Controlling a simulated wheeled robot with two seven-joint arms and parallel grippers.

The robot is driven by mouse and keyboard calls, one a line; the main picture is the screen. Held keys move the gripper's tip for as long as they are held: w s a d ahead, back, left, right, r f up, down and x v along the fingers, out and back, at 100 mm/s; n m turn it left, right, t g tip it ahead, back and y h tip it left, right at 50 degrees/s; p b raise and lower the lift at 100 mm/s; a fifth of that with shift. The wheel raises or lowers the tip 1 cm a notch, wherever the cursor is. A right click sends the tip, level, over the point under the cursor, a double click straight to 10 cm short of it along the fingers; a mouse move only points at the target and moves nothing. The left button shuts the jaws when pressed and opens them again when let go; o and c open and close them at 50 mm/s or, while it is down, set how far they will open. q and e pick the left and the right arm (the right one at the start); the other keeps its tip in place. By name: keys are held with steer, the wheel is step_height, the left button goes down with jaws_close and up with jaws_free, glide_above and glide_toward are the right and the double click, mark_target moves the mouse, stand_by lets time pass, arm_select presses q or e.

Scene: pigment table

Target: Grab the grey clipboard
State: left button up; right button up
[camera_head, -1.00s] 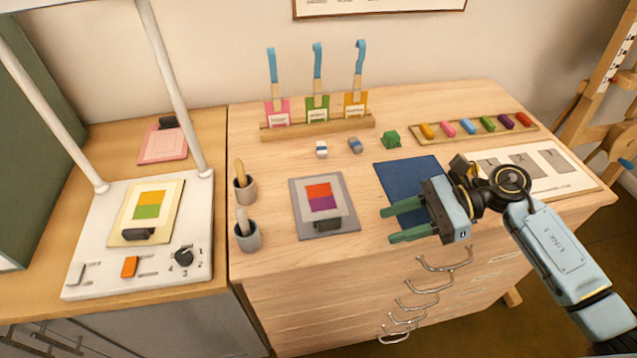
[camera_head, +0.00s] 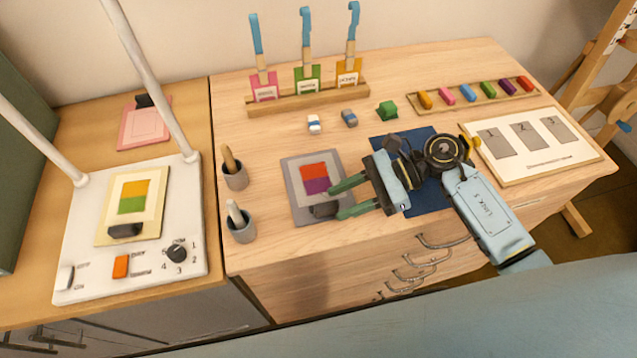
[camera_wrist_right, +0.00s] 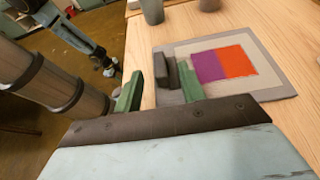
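The grey clipboard (camera_head: 297,193) lies flat on the wooden table, with a red and purple swatch and a dark clip (camera_head: 324,211) at its near edge. It also shows in the right wrist view (camera_wrist_right: 270,86). My right gripper (camera_head: 337,201) is open, its green fingers pointing left over the clipboard's near right corner. In the right wrist view, the dark clip (camera_wrist_right: 168,72) appears between the two spread fingertips (camera_wrist_right: 160,88). I cannot tell whether either finger touches it.
Two grey cups (camera_head: 233,172) (camera_head: 241,226) stand left of the clipboard. A dark blue mat (camera_head: 430,198) lies under my right wrist. A rack (camera_head: 308,99) of tagged tools, small blocks and a pigment tray (camera_head: 473,98) are behind. A white lightbox (camera_head: 85,235) stands left.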

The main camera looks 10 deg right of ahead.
mark_target(331, 205)
steer(key=x, duration=0.4)
steer(key=shift+a+r+p, duration=0.1)
steer(key=shift+p, duration=0.25)
jaws_close()
